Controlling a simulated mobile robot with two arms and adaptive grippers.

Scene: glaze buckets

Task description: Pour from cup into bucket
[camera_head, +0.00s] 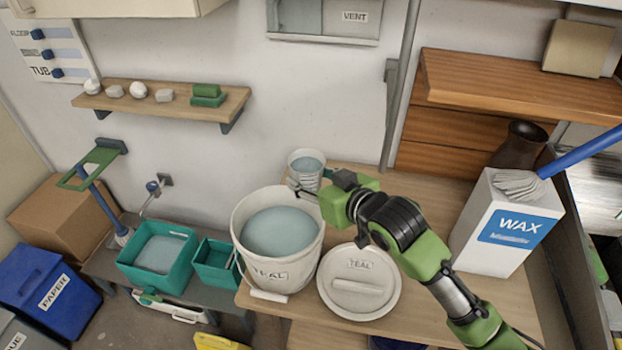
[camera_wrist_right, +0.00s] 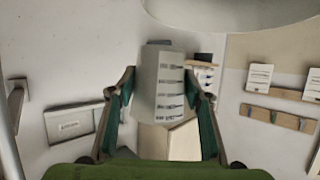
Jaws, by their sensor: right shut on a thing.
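A small ribbed pale cup (camera_head: 307,172) holds blue-grey liquid and stands roughly upright at the back right of the bucket. The large white bucket (camera_head: 276,274), labelled TEAL, stands on the wooden table and holds blue-grey liquid. My right gripper (camera_head: 312,190) reaches in from the right and is shut on the cup, beside the bucket's rim. The fingers partly hide the cup's lower part. My left gripper is not in view.
A round white lid (camera_head: 378,303) labelled TEAL lies right of the bucket. A white WAX box (camera_head: 490,250) with a brush on top and a dark vase (camera_head: 522,148) stand at the right. Teal tubs (camera_head: 130,262) sit lower left. A shelf (camera_head: 225,107) is on the wall.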

